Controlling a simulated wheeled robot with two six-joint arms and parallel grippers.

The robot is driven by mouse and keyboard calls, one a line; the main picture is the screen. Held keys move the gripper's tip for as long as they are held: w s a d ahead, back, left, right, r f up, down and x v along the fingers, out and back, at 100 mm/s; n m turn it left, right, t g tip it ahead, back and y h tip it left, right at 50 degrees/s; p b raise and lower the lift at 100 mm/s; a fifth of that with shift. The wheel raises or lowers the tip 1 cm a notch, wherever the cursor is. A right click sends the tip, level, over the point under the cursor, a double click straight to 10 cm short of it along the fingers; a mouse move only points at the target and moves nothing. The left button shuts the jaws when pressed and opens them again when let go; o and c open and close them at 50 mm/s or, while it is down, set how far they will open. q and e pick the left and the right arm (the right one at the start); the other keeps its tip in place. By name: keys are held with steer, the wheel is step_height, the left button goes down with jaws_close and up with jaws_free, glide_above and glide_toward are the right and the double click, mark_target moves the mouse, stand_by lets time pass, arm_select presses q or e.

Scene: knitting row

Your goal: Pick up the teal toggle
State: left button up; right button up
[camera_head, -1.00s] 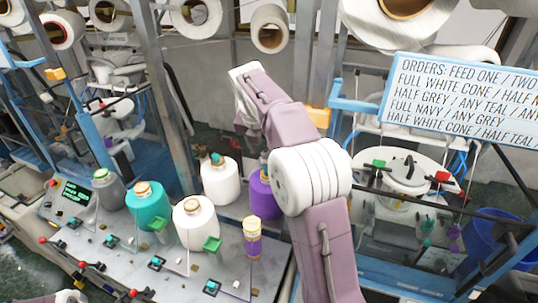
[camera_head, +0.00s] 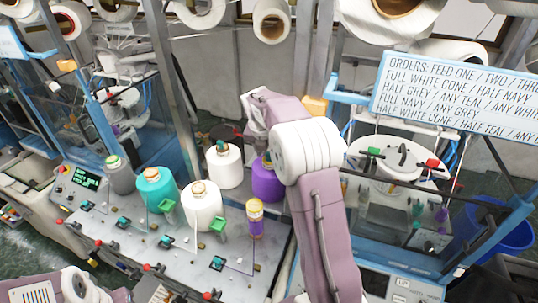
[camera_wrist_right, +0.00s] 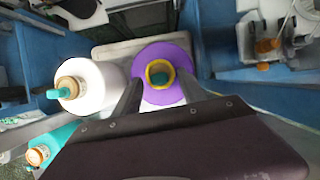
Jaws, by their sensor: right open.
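Which one is the teal toggle, I cannot tell for sure. My right gripper (camera_wrist_right: 159,80) is open, its fingers on either side of the purple cone's top, with nothing between them held. In the head view the purple cone (camera_head: 267,180) stands left of my right arm, and the wrist hides part of its surroundings. My left gripper is out of view.
A teal cone (camera_head: 158,190), another white cone (camera_head: 202,208), a grey cone (camera_head: 119,175) and a small purple-and-yellow spool (camera_head: 255,220) stand close by on the grey panel (camera_head: 235,265). Green tags and small levers stick up from it. An orders sign (camera_head: 455,95) hangs at the right.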

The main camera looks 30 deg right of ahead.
mark_target(268, 154)
steer(key=shift+c, duration=1.2)
steer(key=shift+w+d+f, duration=0.1)
jaws_close()
steer(key=shift+r, duration=0.3)
step_height(268, 154, up, 9)
steer(key=shift+r+b, duration=0.2)
steer(key=shift+b, duration=0.1)
steer(key=shift+w+d, duration=0.1)
